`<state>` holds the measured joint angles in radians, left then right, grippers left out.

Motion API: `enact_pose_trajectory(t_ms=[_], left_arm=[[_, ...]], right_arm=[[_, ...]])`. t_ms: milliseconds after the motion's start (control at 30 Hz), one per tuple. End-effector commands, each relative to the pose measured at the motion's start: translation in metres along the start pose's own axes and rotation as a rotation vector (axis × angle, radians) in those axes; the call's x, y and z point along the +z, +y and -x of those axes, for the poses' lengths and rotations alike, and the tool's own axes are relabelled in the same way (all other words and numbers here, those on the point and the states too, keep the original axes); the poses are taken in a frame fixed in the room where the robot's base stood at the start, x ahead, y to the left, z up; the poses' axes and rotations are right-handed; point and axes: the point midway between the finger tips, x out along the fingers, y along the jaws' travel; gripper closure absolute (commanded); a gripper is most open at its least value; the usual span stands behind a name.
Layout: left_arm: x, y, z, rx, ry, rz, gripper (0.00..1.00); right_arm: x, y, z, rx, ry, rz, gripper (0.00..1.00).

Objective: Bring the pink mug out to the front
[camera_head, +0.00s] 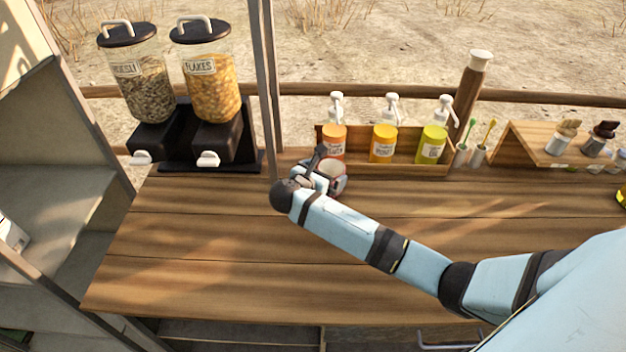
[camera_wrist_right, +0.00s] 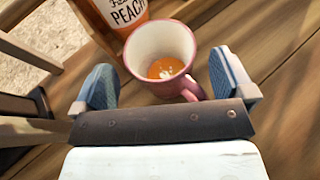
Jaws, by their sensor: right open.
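The pink mug (camera_wrist_right: 165,62) stands upright on the wooden counter (camera_head: 235,235), with a white inside and some orange at its bottom. In the head view the mug (camera_head: 341,183) is partly hidden by my right gripper (camera_head: 322,170). In the right wrist view my right gripper (camera_wrist_right: 168,88) is open, its two blue-grey fingers to either side of the mug's near part, with the pink handle between them. I cannot tell whether a finger touches the mug. My left gripper is in neither view.
An orange peach bottle (camera_wrist_right: 112,15) stands close behind the mug. It is in a wooden rack (camera_head: 408,168) with other pump bottles. Two cereal dispensers (camera_head: 212,85) stand at the back left, beside a post (camera_head: 267,80). The front counter is clear.

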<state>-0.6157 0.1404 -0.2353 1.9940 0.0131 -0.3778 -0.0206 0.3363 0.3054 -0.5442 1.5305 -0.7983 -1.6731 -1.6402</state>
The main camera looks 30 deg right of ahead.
Motion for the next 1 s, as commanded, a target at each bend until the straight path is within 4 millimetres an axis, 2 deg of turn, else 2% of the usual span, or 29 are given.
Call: enact_pose_trajectory(t_ms=[100, 200, 533, 567, 700, 767, 1000], left_arm=[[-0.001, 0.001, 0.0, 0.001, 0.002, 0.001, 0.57], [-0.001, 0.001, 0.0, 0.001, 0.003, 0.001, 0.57], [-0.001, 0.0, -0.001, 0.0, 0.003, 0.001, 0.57], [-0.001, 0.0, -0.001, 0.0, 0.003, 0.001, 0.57], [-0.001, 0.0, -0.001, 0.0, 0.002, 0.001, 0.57], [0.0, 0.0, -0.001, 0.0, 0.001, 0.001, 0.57], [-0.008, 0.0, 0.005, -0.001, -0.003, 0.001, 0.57]], right_arm=[[0.001, 0.0, -0.015, -0.001, -0.002, 0.0, 0.0], [0.001, 0.0, -0.021, 0.0, -0.002, -0.001, 0.0], [0.0, 0.0, -0.025, 0.001, -0.001, -0.001, 0.0], [0.0, 0.0, -0.025, 0.001, -0.001, -0.001, 0.02], [0.0, 0.0, -0.025, 0.0, -0.001, -0.001, 0.34], [0.0, 0.0, -0.025, 0.0, -0.001, -0.001, 0.46], [0.0, -0.005, -0.017, 0.0, 0.0, 0.002, 0.46]])
